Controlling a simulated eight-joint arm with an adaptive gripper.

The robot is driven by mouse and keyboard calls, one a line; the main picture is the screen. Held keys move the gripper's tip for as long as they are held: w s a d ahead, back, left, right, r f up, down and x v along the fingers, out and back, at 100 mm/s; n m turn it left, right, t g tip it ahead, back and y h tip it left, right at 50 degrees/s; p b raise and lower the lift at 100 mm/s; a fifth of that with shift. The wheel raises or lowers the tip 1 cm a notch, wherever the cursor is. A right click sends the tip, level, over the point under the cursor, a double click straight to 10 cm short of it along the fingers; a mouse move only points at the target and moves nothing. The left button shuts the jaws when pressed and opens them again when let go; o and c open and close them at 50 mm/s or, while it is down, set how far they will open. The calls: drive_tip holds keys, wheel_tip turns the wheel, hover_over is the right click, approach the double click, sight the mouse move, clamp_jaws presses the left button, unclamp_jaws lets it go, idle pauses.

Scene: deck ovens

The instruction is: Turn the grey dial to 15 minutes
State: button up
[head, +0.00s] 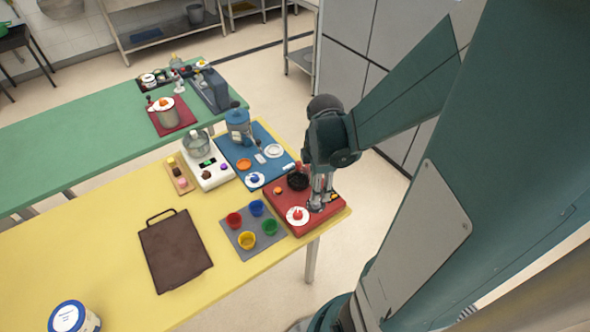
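A red flat-topped unit (283,213) sits at the right end of the yellow table. On it are a white round dial (290,215) with a red middle, a small orange knob (278,190) and a black round part (297,182). My gripper (318,206) points down over the right side of the unit, just right of the white dial. Its fingertips are at or close to the top surface. I cannot make out a grey dial; my grey fingers cover that spot and may hide it. Whether the fingers are apart, shut or touching something is too small to tell.
A grey tray (231,238) with red, blue, yellow and green cups lies left of the unit. A blue mat (236,151) with a blue-topped device, a white scale (207,177) and a brown board (174,252) are also on the yellow table.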

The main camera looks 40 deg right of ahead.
drive_tip(key=shift+f+b, duration=0.7)
drive_tip(key=shift+f, duration=2.6)
drive_tip(key=c, duration=0.9)
